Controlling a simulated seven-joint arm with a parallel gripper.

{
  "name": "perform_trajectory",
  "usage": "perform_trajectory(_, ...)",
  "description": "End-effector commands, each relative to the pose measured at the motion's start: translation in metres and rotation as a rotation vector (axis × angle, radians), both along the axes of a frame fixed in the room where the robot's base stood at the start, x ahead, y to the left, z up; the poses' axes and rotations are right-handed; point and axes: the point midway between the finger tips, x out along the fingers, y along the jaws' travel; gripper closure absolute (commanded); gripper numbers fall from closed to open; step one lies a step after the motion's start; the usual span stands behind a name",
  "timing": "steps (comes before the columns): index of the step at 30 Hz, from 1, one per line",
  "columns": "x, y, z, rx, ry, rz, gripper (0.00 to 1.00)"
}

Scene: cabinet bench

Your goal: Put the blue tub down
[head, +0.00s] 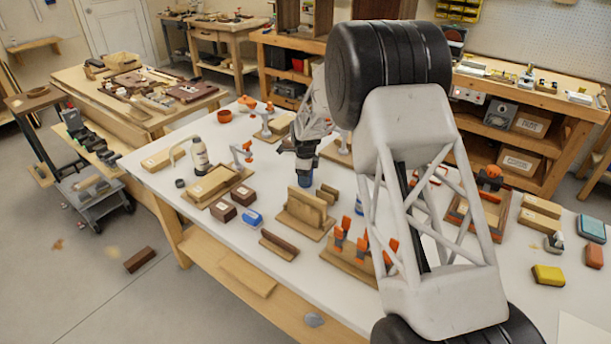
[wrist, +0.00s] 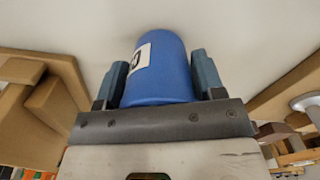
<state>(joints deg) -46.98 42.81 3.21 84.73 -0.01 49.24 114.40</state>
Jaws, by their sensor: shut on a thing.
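The blue tub (wrist: 160,70) is a smooth blue cylinder with a white label; it fills the middle of the wrist view. My gripper (wrist: 160,80) has one finger on each side of it and is shut on it. In the head view the tub (head: 305,179) shows as a small blue shape under my gripper (head: 304,156), over the white bench top, behind the wooden rack. I cannot tell whether its base touches the bench.
The white bench top (head: 210,250) is crowded. A wooden rack with upright boards (head: 306,208) stands just in front of the tub. Orange clamps (head: 350,248) are to the front right, and a blue-and-white item (head: 252,219) and dark wooden blocks (head: 222,211) to the front left.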

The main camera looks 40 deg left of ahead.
Motion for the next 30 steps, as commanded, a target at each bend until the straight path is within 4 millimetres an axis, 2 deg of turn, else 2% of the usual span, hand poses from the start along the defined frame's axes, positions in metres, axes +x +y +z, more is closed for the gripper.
perform_trajectory(1, 0.0, 0.0, -0.001, 0.0, 0.0, 0.0, 0.65)
perform_trajectory(2, 0.0, 0.0, -0.001, 0.0, 0.0, 0.0, 0.33)
perform_trajectory(6, 0.0, 0.0, -0.001, 0.0, 0.0, 0.0, 0.12)
perform_trajectory(20, 0.0, 0.0, 0.005, 0.0, -0.001, 0.0, 0.12)
perform_trajectory(26, 0.0, 0.0, 0.023, 0.002, -0.001, 0.0, 0.12)
perform_trajectory(30, 0.0, 0.0, 0.043, 0.002, -0.002, 0.0, 0.12)
